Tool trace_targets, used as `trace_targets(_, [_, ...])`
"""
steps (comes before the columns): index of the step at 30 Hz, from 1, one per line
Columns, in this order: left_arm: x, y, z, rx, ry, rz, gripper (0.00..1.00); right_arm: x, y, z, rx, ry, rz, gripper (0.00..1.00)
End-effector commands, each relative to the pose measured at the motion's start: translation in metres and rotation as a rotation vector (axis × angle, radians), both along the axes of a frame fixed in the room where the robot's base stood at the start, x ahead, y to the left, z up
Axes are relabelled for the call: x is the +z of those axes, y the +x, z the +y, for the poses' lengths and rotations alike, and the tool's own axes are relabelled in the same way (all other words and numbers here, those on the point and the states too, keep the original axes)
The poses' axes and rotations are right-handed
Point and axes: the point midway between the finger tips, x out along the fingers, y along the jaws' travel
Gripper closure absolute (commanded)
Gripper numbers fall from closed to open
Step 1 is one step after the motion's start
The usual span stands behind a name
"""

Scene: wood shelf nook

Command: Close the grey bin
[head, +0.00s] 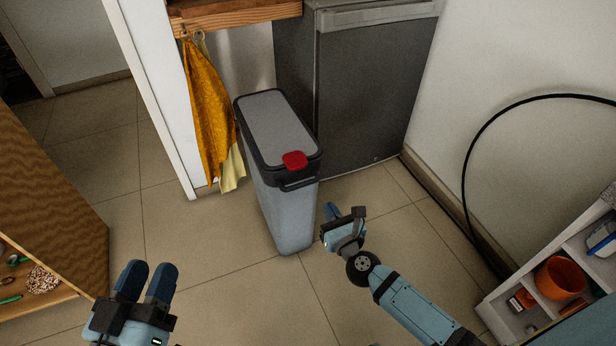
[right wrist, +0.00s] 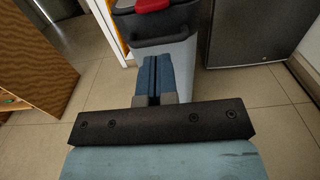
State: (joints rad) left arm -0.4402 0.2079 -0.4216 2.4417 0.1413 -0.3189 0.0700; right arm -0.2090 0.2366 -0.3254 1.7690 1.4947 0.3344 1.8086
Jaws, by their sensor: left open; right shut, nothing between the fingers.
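The grey bin (head: 283,213) stands upright on the tiled floor in the middle of the head view. Its grey lid (head: 275,122) with a dark rim lies down flat on the body, and a red latch (head: 294,160) sits at the front edge above a dark handle. My right gripper (head: 345,213) is shut and empty, in front and to the right of the bin, apart from it. In the right wrist view its shut fingers (right wrist: 155,80) point toward the bin's front (right wrist: 180,55). My left gripper (head: 147,280) is open and empty at the lower left, away from the bin.
Yellow towels (head: 208,110) hang left of the bin. A dark fridge (head: 365,95) stands behind it to the right. A white shelf unit (head: 545,290) holds an orange pot at the lower right. A wooden unit (head: 50,220) is at the left. Floor in front is clear.

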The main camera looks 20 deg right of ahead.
Motion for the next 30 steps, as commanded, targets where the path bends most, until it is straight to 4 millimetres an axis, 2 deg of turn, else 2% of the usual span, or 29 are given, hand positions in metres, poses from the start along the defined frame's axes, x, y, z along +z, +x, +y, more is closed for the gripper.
trace_targets(5, [0.000, 0.000, 0.000, -0.001, 0.001, 0.001, 0.57, 0.001, 0.017, 0.001, -0.002, 0.008, -0.002, 1.00])
trace_targets(15, [-0.009, 0.000, -0.001, -0.007, 0.013, 0.022, 0.57, 0.000, 0.088, 0.004, 0.000, 0.004, -0.001, 1.00])
trace_targets(21, [-0.017, 0.001, -0.001, -0.015, 0.025, 0.044, 0.57, -0.001, 0.122, 0.004, 0.000, 0.003, -0.001, 1.00])
trace_targets(25, [-0.020, 0.001, -0.002, -0.019, 0.029, 0.053, 0.57, -0.001, 0.134, 0.005, 0.000, 0.002, 0.000, 1.00])
trace_targets(30, [-0.022, 0.001, -0.002, -0.022, 0.035, 0.065, 0.57, 0.000, 0.139, 0.005, 0.000, 0.003, 0.001, 1.00])
